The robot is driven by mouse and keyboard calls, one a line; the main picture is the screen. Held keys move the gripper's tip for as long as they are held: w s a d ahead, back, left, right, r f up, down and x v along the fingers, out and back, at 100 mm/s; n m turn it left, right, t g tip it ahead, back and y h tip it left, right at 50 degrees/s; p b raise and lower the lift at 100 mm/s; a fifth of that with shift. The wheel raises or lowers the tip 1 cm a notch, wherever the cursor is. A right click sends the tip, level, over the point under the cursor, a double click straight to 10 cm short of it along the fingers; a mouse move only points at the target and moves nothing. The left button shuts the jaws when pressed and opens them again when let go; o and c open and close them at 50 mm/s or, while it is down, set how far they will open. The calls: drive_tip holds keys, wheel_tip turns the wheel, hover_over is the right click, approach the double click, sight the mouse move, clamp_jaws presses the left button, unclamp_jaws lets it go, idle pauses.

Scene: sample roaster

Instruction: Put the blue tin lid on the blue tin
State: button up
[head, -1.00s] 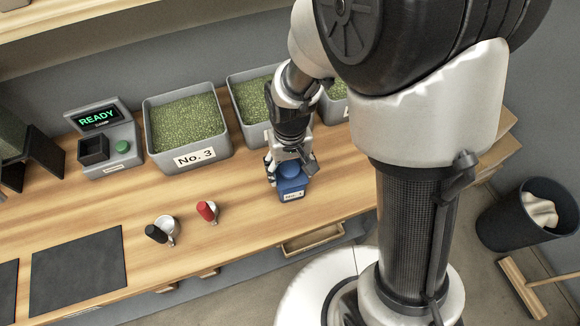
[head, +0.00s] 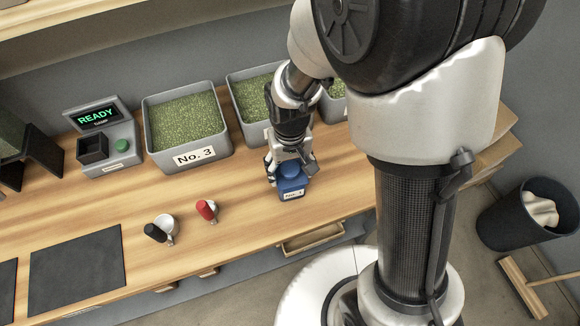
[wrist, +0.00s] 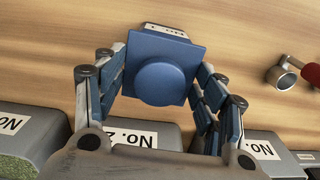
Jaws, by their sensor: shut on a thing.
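The blue tin (head: 292,192) stands on the wooden counter near its front edge, with a white label on its front. The blue tin lid (wrist: 161,62), square with a round knob, lies over the tin's top in both views. My gripper (head: 290,172) points down over it, with a finger at either side of the lid, shut on it. In the wrist view only a strip of the tin's label (wrist: 166,30) shows past the lid. The seam between lid and tin is hidden, so I cannot tell if the lid is fully seated.
Grey bins of green beans, one marked No. 3 (head: 187,125), stand along the back. A black-handled cup (head: 162,229) and a red-handled one (head: 207,211) are to the left. A dark mat (head: 77,270) lies farther left. A drawer (head: 312,238) below is open.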

drive_tip(key=shift+f, duration=0.1)
drive_tip(key=o, duration=1.1)
drive_tip(key=shift+o, duration=0.2)
wheel_tip(320, 180, up, 12)
idle(0.5)
drive_tip(key=s+d+r+m+t, duration=0.2)
drive_tip(key=s+d+r+t, duration=0.2)
drive_tip(key=s+d+r, duration=0.6)
drive_tip(key=s+d, duration=0.1)
drive_tip(key=s, duration=0.2)
drive_tip(key=shift+s+r+t, duration=0.25)
drive_tip(key=shift+r+t, duration=0.05)
drive_tip(key=shift+r, duration=0.1)
